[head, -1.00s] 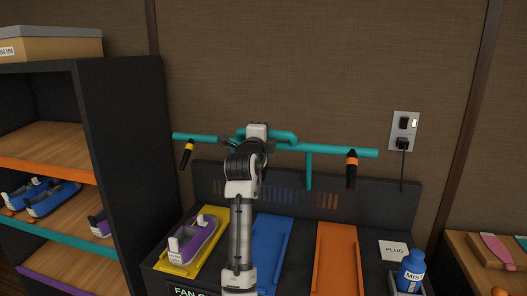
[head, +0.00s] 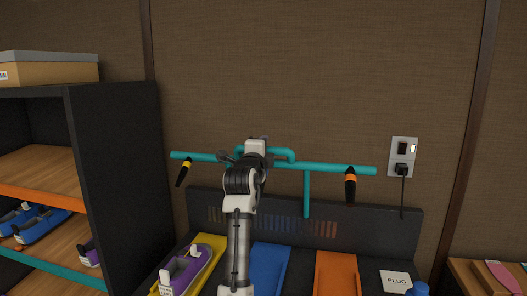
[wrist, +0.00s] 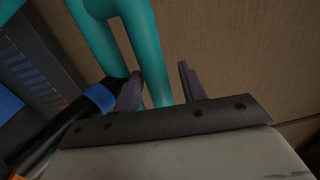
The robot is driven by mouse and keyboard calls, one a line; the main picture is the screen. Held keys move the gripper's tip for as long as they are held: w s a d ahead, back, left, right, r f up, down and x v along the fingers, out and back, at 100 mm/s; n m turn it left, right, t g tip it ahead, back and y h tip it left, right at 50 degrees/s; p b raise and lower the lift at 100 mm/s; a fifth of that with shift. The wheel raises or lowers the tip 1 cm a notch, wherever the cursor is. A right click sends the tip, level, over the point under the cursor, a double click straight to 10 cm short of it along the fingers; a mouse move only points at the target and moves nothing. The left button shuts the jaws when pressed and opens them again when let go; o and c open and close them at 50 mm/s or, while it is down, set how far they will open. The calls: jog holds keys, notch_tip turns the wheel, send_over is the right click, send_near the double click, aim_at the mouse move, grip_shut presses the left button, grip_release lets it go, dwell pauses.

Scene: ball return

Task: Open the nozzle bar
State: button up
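The teal nozzle bar (head: 325,168) runs across above the bench's dark back panel, with a raised loop near its middle. A black nozzle with a yellow band (head: 184,173) hangs at its left end, and one with an orange band (head: 350,186) at its right end. My gripper (head: 238,154) is at the loop; the arm partly hides its fingers. In the wrist view my gripper (wrist: 160,88) has its fingers apart, with the teal tube (wrist: 148,55) between them. A blue-banded black nozzle (wrist: 80,115) is close by.
Yellow (head: 212,241), blue (head: 268,268) and orange (head: 336,272) trays lie on the bench; a purple shoe (head: 186,270) is on the yellow one. A dark shelf (head: 115,180) stands left. A wall outlet (head: 402,158) with a plugged cord is right.

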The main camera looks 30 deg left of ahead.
jog(key=shift+f, duration=0.1)
jog(key=shift+s+d+f+b, duration=0.1)
jog(key=shift+s+b, duration=0.25)
jog(key=shift+s, duration=0.15)
jog(key=b+v, duration=0.4)
jog(key=v, duration=0.8)
jog(key=shift+s, duration=0.35)
jog(key=shift+d, duration=0.1)
